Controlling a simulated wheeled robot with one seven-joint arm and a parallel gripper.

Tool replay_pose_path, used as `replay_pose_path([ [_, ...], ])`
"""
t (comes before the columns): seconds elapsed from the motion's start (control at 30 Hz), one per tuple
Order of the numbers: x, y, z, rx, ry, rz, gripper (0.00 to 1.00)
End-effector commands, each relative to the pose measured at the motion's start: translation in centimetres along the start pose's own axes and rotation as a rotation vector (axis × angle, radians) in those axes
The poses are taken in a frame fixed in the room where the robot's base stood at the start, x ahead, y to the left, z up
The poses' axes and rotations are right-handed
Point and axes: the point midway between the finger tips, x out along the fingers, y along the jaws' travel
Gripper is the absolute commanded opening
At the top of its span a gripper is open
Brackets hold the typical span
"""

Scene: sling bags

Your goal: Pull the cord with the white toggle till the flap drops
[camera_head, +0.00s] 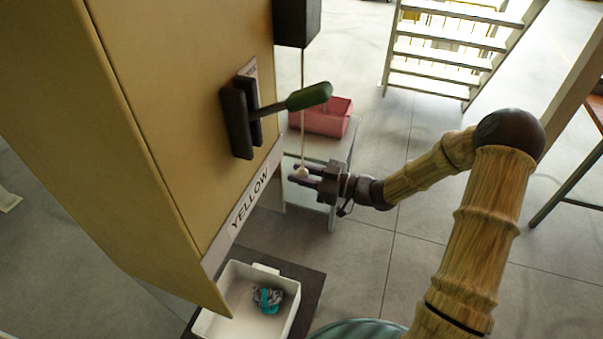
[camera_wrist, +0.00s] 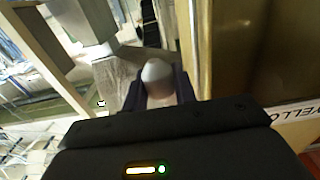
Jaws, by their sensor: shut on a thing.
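The white toggle (camera_head: 301,173) hangs at the end of a thin pale cord (camera_head: 303,120), which comes down from a dark box (camera_head: 297,22). My gripper (camera_head: 304,176) is shut on the toggle. In the wrist view the rounded toggle (camera_wrist: 157,76) sits between the two dark fingers. The cord looks straight and nearly vertical. A large tan housing (camera_head: 180,110) with a YELLOW label (camera_head: 250,199) stands left of my gripper. I cannot clearly make out the flap or its position at the housing's underside.
A green-handled lever (camera_head: 309,96) juts from the housing above my gripper. Below stands a white bin (camera_head: 290,308) holding a teal and grey item (camera_head: 267,298). A pink crate (camera_head: 332,117) rests on a grey table behind the cord. White stairs (camera_head: 450,55) stand farther back.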

Motion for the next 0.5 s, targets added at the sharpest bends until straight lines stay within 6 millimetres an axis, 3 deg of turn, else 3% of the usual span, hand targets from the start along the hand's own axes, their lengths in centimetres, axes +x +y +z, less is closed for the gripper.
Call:
replay_pose_path([
  [0.3, 0.0, 0.0, 4.4, 0.0, -0.001, 0.001, 0.0],
  [0.5, 0.0, 0.0, 6.1, -0.001, -0.001, 0.001, 0.0],
])
